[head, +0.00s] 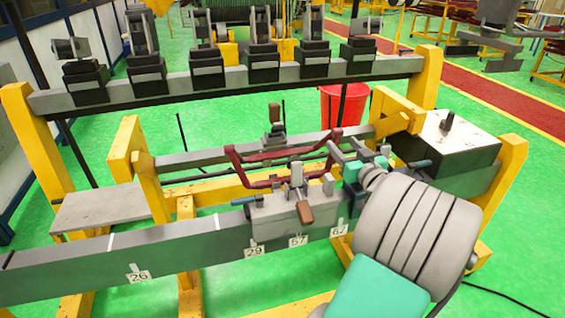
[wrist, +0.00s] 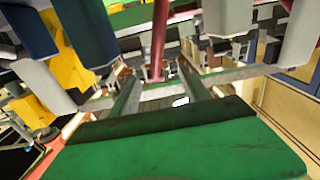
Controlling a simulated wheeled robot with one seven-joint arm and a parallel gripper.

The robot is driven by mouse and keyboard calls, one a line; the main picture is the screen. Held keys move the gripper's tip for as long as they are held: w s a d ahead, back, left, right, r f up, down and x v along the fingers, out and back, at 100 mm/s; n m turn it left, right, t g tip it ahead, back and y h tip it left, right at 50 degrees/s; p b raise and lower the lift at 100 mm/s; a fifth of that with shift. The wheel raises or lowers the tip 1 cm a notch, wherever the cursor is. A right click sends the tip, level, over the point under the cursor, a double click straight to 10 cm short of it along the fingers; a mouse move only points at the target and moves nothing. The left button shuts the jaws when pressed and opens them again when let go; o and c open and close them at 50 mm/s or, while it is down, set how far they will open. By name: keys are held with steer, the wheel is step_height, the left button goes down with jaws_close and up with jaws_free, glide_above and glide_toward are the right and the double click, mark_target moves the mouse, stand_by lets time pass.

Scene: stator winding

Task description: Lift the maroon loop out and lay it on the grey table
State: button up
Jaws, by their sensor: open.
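The maroon loop (head: 238,167) is a long six-sided frame. It sits in the winding fixture, in the clamps between the front and rear grey beams. A maroon bar (wrist: 158,42) of it runs upward in the middle of the wrist view. My gripper (head: 338,151) is at the loop's right end, its fingers pointing left. In the wrist view its two grey fingers are apart, with the maroon bar beyond and between them; I cannot tell whether they touch it. The grey table (head: 100,209) is a low flat top at the left, behind the front beam, and is bare.
A clamp block with a brown-handled lever (head: 304,213) stands on the front beam, and another clamp (head: 274,130) behind the loop. Yellow posts (head: 152,185) rise between loop and table. A red bin (head: 344,105) and a white-topped box (head: 450,135) are behind.

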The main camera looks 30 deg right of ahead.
mark_target(339, 136)
steer(key=x, duration=0.1)
steer(key=p+x, duration=0.1)
steer(key=x, duration=0.3)
steer(key=shift+w+d+r, duration=0.1)
steer(key=shift+d+r, duration=0.1)
steer(key=shift+d, duration=0.2)
jaws_close()
stand_by(1.0)
